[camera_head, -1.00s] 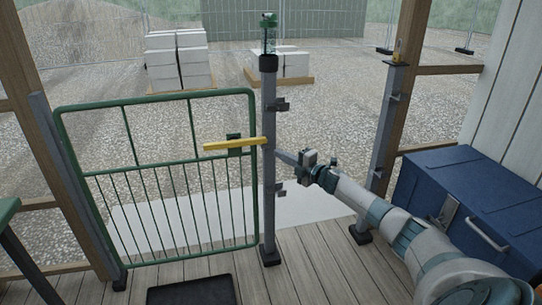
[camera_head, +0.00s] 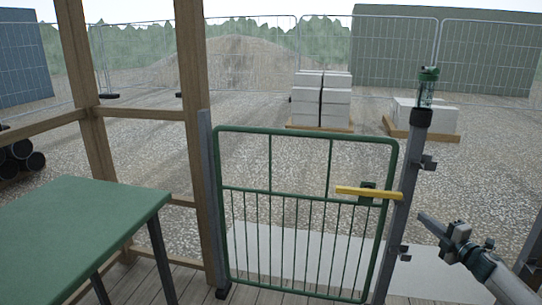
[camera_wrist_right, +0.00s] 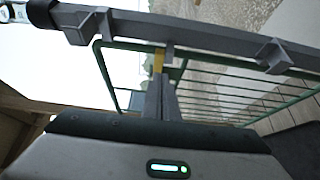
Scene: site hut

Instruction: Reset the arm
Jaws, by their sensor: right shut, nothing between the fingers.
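My right gripper (camera_head: 422,218) is shut and empty, at the right of the picture. Its fingertips point at the grey post (camera_head: 402,215), just right of it, between two small brackets; I cannot tell whether they touch it. In the right wrist view the closed fingers (camera_wrist_right: 161,98) point up toward the post (camera_wrist_right: 200,35), with the yellow latch bar (camera_wrist_right: 158,62) beyond. The green gate (camera_head: 270,190) stands across the opening, and the yellow bar (camera_head: 368,193) lies level from the gate to the post. My left gripper is not in view.
A green-topped table (camera_head: 80,225) stands at the left, close to a wooden post (camera_head: 193,130). Beyond the gate lie a pale slab (camera_head: 300,255) and gravel. A green lamp (camera_head: 427,85) tops the grey post. Block stacks (camera_head: 320,103) stand farther back.

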